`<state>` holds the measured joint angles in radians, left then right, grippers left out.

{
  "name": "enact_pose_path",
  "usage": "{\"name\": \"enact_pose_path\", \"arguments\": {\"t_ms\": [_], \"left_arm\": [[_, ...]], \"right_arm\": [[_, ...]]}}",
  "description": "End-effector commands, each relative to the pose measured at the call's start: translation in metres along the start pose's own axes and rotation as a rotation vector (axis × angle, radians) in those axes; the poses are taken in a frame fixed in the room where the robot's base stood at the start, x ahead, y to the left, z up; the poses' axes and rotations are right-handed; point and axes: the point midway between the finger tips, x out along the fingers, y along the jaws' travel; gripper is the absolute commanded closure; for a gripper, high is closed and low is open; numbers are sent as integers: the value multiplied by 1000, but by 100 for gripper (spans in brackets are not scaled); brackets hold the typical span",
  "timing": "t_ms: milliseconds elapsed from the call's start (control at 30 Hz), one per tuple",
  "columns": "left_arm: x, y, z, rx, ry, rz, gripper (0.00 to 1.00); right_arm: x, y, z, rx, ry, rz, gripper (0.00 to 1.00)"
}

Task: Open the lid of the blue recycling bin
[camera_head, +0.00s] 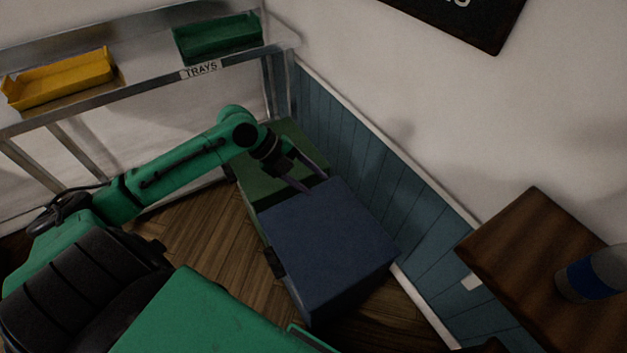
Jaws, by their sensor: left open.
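The blue recycling bin (330,240) stands on the floor in the middle of the head view, against the panelled wall. Its lid looks shut, lying flat on top. A dark piece shows low on its left side. My left gripper (317,179) is open, with its fingers pointing down and right at the back edge of the blue bin, near where it meets the green bin (265,183). I cannot tell whether the fingertips touch the lid. Nothing shows between the fingers. My right gripper is not in view.
The green bin stands directly behind the blue one. A metal shelf labelled TRAYS (201,69) holds a yellow tray (62,80) and a green tray (217,40). A wooden table (530,250) with a blue-banded container (592,275) is at right. Wooden floor (215,235) is clear left of the bins.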

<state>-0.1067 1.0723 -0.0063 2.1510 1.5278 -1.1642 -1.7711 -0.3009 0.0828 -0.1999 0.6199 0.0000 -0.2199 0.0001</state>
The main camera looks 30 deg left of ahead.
Motion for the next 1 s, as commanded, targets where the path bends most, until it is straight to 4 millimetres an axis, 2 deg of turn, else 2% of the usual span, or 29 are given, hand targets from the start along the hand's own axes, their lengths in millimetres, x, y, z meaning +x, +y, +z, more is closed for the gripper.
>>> {"name": "enact_pose_path", "arguments": {"t_ms": [100, 333, 467, 500, 1000], "left_arm": [[8, -1, 0, 1, 0, -1, 48], [10, 0, 0, 1, 0, 0, 48], [10, 0, 0, 0, 0, 0, 97], [10, 0, 0, 0, 0, 0, 100], [9, 0, 0, 0, 0, 0, 100]], "right_arm": [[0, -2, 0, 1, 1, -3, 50], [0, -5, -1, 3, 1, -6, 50], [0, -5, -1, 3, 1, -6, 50], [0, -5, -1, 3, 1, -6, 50], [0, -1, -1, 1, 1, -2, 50]]}}
